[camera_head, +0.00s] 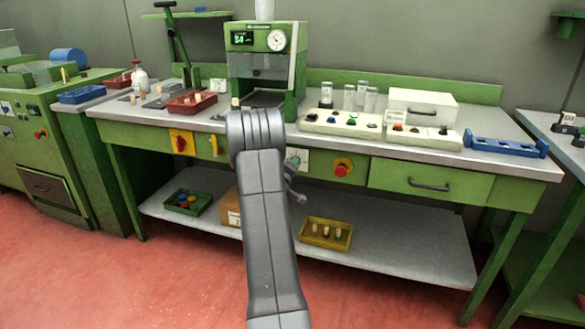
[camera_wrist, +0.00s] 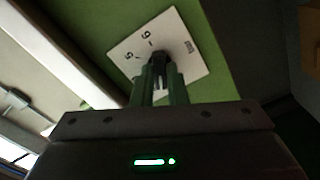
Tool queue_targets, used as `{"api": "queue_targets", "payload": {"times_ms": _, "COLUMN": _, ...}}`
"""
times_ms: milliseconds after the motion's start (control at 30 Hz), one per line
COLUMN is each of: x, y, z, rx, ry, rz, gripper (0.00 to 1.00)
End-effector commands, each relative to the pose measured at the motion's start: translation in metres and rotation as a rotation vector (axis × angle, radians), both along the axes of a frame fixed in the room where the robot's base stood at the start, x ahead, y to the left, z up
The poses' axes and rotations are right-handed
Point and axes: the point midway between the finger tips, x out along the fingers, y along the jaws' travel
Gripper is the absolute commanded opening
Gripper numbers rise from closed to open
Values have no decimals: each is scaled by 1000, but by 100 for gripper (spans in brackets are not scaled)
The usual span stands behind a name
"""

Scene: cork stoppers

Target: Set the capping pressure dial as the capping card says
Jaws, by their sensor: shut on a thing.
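The pressure dial is a dark knob (camera_wrist: 157,56) on a white scale plate (camera_wrist: 186,38), mounted on a green panel. In the wrist view the digits 5 and 6 show on the plate; the rest of the scale is hidden by my fingers. My gripper (camera_wrist: 158,84) is shut on the knob. In the head view the plate (camera_head: 304,158) sits on the bench's front, and my gripper (camera_head: 293,164) is against it, partly behind my arm. The knob's pointer cannot be made out. I cannot tell which item is the capping card.
A green capping machine (camera_head: 265,65) with a gauge (camera_head: 277,40) and a lit display stands on the bench. A red stop button (camera_head: 342,167) is right of the dial. A yellow switch plate (camera_head: 181,143) is at left. Trays (camera_head: 326,233) sit on the lower shelf.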

Motion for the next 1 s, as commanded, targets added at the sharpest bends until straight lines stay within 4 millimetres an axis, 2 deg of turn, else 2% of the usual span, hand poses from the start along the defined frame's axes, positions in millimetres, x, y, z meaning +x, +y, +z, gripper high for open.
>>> {"api": "queue_targets", "payload": {"times_ms": 1000, "x": 0, "y": 0, "z": -3, "rx": 916, "ry": -299, "rz": 0, "gripper": 0}}
